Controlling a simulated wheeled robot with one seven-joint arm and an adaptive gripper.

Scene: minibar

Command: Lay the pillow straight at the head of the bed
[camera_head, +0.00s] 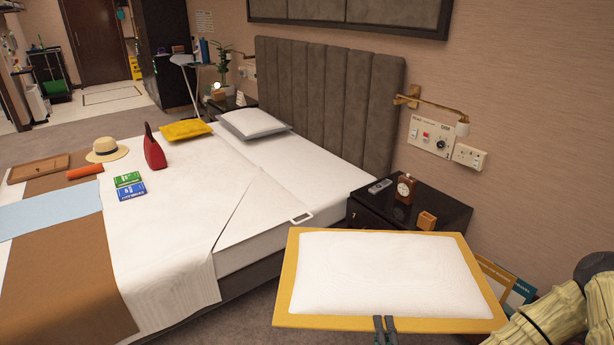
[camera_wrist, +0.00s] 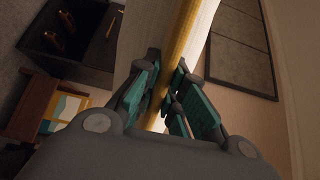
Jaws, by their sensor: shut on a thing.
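A white pillow with a wide yellow border (camera_head: 385,275) is held up at the front right, in front of the nightstand. My gripper (camera_head: 385,326) is shut on its near yellow edge; the wrist view shows the yellow edge (camera_wrist: 183,45) between my fingers (camera_wrist: 168,95). The bed (camera_head: 190,215) is to the left, with a grey tufted headboard (camera_head: 325,95) at its head. A grey-white pillow (camera_head: 252,124) lies at the far side of the head. The near side of the head is bare white sheet, apart from a small white-framed item (camera_head: 301,217) at the mattress edge.
A dark nightstand (camera_head: 445,213) with a clock (camera_head: 404,188), a remote (camera_head: 380,186) and a small orange box (camera_head: 427,220) stands beside the bed. A brass wall lamp (camera_head: 440,110) juts above it. A yellow cushion (camera_head: 186,129), red bag (camera_head: 153,150) and hat (camera_head: 106,150) lie on the bed.

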